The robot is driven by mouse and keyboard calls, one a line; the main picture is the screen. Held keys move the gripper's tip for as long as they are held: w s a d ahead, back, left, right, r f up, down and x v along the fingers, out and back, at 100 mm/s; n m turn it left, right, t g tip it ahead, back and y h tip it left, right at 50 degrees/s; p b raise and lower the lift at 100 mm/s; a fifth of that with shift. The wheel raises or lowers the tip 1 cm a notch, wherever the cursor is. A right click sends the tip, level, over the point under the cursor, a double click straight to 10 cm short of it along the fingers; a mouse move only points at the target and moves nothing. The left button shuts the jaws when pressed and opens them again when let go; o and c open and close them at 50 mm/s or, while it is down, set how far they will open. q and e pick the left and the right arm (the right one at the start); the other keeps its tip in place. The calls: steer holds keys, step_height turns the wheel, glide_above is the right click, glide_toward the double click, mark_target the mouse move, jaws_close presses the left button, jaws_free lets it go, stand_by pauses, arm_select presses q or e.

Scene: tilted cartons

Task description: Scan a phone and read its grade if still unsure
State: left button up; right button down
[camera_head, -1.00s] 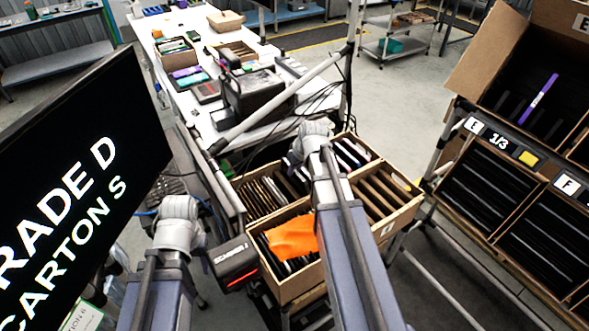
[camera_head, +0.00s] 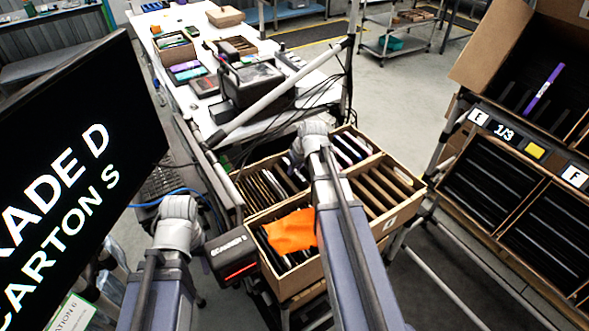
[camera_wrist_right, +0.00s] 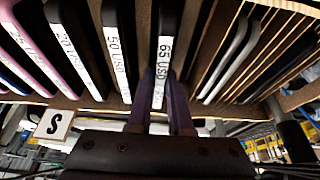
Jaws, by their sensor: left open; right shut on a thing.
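My right gripper (camera_wrist_right: 160,115) is shut on a dark phone (camera_wrist_right: 168,28) labelled 65 USD, which stands among other phones in a carton tagged S (camera_wrist_right: 54,124). In the head view my right arm (camera_head: 315,140) reaches over the phone cartons and hides its fingers. My left gripper (camera_head: 178,212) is open, left of the cartons; its fingertips are hard to make out. A black scanner-like box (camera_head: 232,255) with a red light stands between my left arm and the cartons. A screen (camera_head: 75,160) at the left reads "…ADE D" and "CARTON S". No grade shows on the phone face in view.
An orange cloth (camera_head: 290,232) lies over phones in the front carton. A rack (camera_head: 480,118) with cartons marked E and F stands at the right. A white workbench (camera_head: 195,112) with trays and a black machine (camera_head: 252,85) is behind. Free floor lies between bench and rack.

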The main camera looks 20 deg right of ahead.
steer(key=shift+f, duration=0.3)
stand_by(0.5)
steer(key=c, duration=0.8)
jaws_free()
steer(key=shift+o, duration=0.2)
steer(key=shift+r, duration=0.1)
steer(key=p+v, duration=0.6)
steer(key=v, duration=0.1)
steer(key=shift+s+r+p, duration=0.15)
steer(key=shift+r+p, duration=0.25)
step_height(320, 180, up, 9)
steer(key=p, duration=0.9)
